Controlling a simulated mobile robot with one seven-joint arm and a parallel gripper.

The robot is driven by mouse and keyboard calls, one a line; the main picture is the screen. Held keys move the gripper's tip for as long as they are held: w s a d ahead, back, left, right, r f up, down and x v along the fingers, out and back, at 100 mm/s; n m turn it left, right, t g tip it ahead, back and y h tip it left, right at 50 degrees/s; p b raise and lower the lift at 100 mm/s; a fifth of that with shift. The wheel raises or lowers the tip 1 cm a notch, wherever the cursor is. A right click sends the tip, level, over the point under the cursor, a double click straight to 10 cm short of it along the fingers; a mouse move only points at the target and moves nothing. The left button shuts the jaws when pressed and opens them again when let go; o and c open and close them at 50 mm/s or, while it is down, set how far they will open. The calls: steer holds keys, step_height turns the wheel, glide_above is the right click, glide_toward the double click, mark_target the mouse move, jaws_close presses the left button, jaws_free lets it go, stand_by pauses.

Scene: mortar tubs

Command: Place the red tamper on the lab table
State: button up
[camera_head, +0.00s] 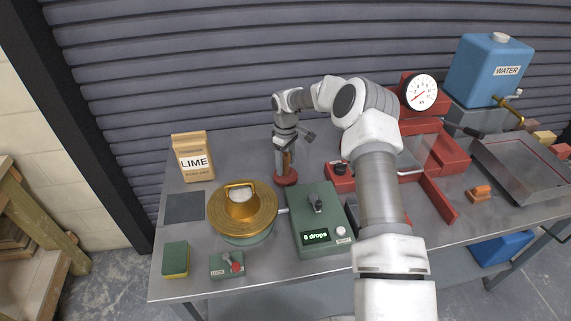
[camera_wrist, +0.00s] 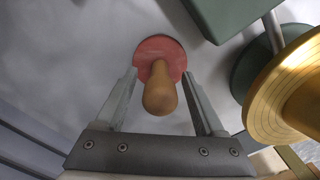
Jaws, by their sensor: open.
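The red tamper has a round red base (camera_head: 287,179) and a wooden handle. It stands upright on the grey lab table (camera_head: 270,275), left of the red machine and behind the green box. In the wrist view the tamper's wooden handle (camera_wrist: 160,92) points toward the camera, with the red base beyond it. My gripper (camera_head: 285,160) is open and comes down over the tamper. In the wrist view its two fingers (camera_wrist: 165,95) are on either side of the handle, with visible gaps. Whether a finger touches the base cannot be told.
A brass-topped flow table (camera_head: 260,222) and a green counter box (camera_head: 312,245) stand in front. A lime bag (camera_head: 193,160) is at the back left. Red machinery (camera_head: 445,160) and a metal tray (camera_head: 530,165) fill the right. Table around the tamper's left is clear.

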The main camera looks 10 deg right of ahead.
step_height(320, 180, up, 12)
steer(key=shift+f+b, duration=0.25)
steer(key=shift+b, duration=0.25)
steer(key=s+a+r+m+t+h, duration=0.1)
steer(key=s+r+m+t+h, duration=0.15)
steer(key=s+r, duration=1.65)
steer(key=s+d+m+t+y, duration=0.1)
steer(key=s+m, duration=0.5)
steer(key=s, duration=1.5)
steer(key=shift+s+r+t+y, duration=0.2)
steer(key=shift+t+y, duration=0.55)
steer(key=shift+t, duration=0.3)
steer(key=shift+m, duration=0.25)
